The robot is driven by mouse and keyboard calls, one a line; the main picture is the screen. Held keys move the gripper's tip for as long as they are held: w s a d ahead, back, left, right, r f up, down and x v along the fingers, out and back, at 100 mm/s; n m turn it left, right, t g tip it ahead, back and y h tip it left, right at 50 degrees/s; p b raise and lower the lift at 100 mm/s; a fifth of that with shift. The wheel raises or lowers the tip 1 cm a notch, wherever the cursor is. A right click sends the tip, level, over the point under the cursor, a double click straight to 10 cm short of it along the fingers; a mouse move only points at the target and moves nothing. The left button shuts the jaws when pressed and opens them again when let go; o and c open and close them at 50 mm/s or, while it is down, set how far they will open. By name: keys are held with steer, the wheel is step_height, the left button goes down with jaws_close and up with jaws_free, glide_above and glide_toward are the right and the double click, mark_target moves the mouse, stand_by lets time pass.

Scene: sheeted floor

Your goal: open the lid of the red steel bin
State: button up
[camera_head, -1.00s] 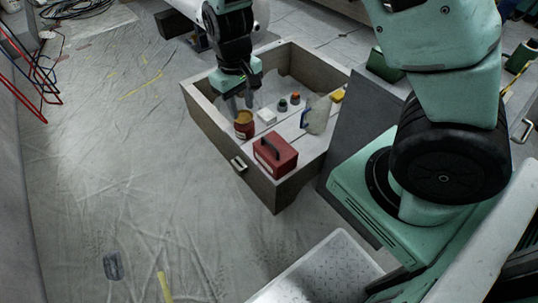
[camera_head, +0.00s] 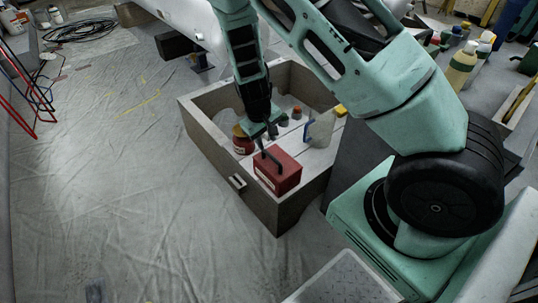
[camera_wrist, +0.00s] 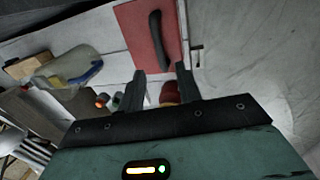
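The red steel bin (camera_head: 278,175) is a red box with a black handle (camera_head: 270,160) on top, standing inside a drawer-like wooden box. Its top looks closed. My gripper (camera_head: 262,143) is above the bin's far side, close to the handle in the head view. In the wrist view, the bin (camera_wrist: 136,30) and its dark curved handle (camera_wrist: 157,38) lie just beyond my gripper (camera_wrist: 160,76). The two fingers are apart, with nothing clearly held. My gripper hides part of the box's contents in the head view.
The wooden box (camera_head: 205,127) has raised walls around the bin. A red can (camera_head: 242,142) stands left of the bin; part of a red thing (camera_wrist: 170,92) shows between the fingers. A clear bottle (camera_head: 320,130) stands to the right. Sheeted floor at left is open.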

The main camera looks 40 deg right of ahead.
mark_target(270, 154)
steer(key=f+b, duration=0.1)
steer(key=f, duration=0.2)
steer(key=d+f, duration=0.1)
steer(key=f, duration=0.2)
steer(key=shift+d+f+b, duration=0.15)
steer(key=shift+b, duration=0.2)
jaws_close()
